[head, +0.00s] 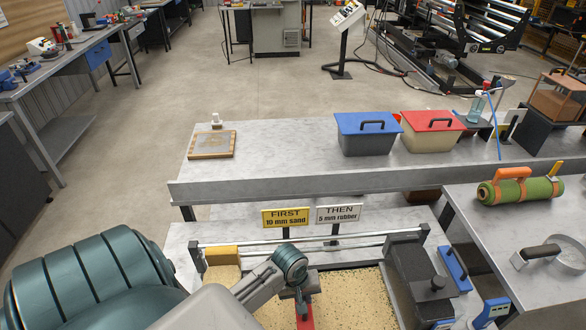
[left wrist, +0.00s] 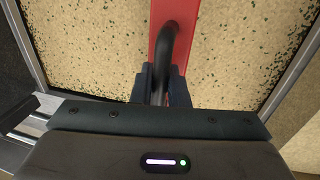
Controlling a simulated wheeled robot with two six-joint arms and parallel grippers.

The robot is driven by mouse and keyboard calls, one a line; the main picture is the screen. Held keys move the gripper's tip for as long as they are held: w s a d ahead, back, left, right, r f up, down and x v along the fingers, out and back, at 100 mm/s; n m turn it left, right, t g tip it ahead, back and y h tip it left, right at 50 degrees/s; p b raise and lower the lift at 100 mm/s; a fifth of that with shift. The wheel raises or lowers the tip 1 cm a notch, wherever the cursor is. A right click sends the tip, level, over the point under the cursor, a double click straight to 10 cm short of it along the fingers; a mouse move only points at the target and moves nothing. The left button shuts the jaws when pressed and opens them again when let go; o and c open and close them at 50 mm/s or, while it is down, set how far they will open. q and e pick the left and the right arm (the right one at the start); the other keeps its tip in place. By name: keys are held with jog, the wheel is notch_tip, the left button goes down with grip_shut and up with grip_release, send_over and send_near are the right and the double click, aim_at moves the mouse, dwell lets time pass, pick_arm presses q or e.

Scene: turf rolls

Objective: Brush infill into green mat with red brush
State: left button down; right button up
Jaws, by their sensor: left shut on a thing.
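The red brush (head: 305,323) is at the bottom centre of the head view, partly hidden by my left gripper. In the left wrist view, its red bar (left wrist: 186,18) lies over the mat and its black curved handle (left wrist: 166,50) rises between my fingers. My left gripper (head: 301,300) is shut on that handle; its fingers also show in the left wrist view (left wrist: 165,85). The mat (head: 350,297) looks sandy beige with dark green specks, in a metal frame; it also shows in the left wrist view (left wrist: 90,45). My right gripper is not in view.
Signs read FIRST 10 mm sand (head: 285,217) and THEN 5 mm rubber (head: 339,213). Behind stand a blue-lidded bin (head: 366,140) and a red-lidded bin (head: 432,138). A dark block (head: 412,268) stands right of the mat.

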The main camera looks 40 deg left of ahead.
pick_arm(q)
jog(key=w+d, duration=1.3)
jog(key=w, duration=0.3)
jog(key=shift+d, duration=0.4)
dwell(0.3)
jog(key=shift+a, duration=0.1)
jog(key=s+a, duration=0.4)
jog(key=shift+s, duration=0.35)
dwell(0.4)
jog(key=w+d, duration=0.4)
jog(key=w, duration=0.1)
jog(key=shift+d, duration=0.15)
dwell(0.4)
notch_tip(320, 180, up, 7)
dwell(0.7)
dwell(0.5)
jog(key=shift+s, duration=0.1)
dwell(0.4)
